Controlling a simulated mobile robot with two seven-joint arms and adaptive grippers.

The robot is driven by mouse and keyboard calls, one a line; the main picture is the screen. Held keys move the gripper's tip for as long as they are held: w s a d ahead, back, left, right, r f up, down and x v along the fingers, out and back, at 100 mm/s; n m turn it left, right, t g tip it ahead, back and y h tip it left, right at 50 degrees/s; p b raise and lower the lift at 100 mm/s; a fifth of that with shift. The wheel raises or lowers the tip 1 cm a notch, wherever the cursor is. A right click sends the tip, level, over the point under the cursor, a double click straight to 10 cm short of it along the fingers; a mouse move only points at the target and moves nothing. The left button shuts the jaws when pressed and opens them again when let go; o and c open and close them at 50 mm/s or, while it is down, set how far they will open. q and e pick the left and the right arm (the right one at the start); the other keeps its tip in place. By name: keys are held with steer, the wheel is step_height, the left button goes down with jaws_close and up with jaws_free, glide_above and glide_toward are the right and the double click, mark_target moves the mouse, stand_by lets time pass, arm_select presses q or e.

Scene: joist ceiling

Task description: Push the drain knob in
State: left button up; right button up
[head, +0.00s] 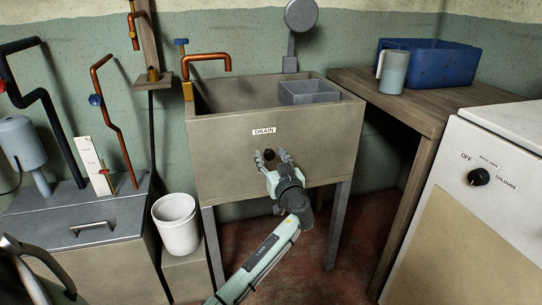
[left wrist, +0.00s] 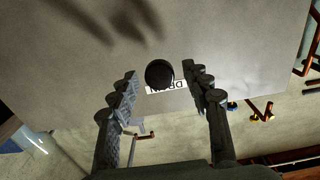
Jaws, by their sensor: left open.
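The drain knob (head: 269,154) is a small dark round knob on the front of the sink (head: 225,150), below a white label reading DRAIN (head: 264,131). In the left wrist view the black knob (left wrist: 159,73) shows between the fingers and in front of the label, part of which it hides. My left gripper (head: 271,157) is open, with one finger on each side of the knob. I cannot tell whether it touches the knob. My right gripper is not clearly seen.
A grey tub (head: 309,93) sits in the sink. A white bucket (head: 176,224) stands to the left. A wooden table (head: 440,100) with a blue crate (head: 428,62) and a jug (head: 393,72) is at right. A white machine with a dial (head: 479,177) stands front right.

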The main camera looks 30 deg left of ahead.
mark_target(270, 154)
arm_select(q)
steer(key=shift+c, duration=0.3)
jaws_close()
arm_select(e)
steer(key=shift+f, duration=0.1)
arm_select(q)
steer(key=b+x, duration=0.3)
steer(key=shift+a+f, duration=0.1)
steer(key=shift+w+a+r, duration=0.1)
steer(key=shift+r, duration=0.15)
arm_select(e)
step_height(270, 154, up, 8)
steer(key=shift+s+d+f+h, duration=0.15)
steer(key=shift+s+d+h, duration=0.05)
steer(key=shift+s+h, duration=0.1)
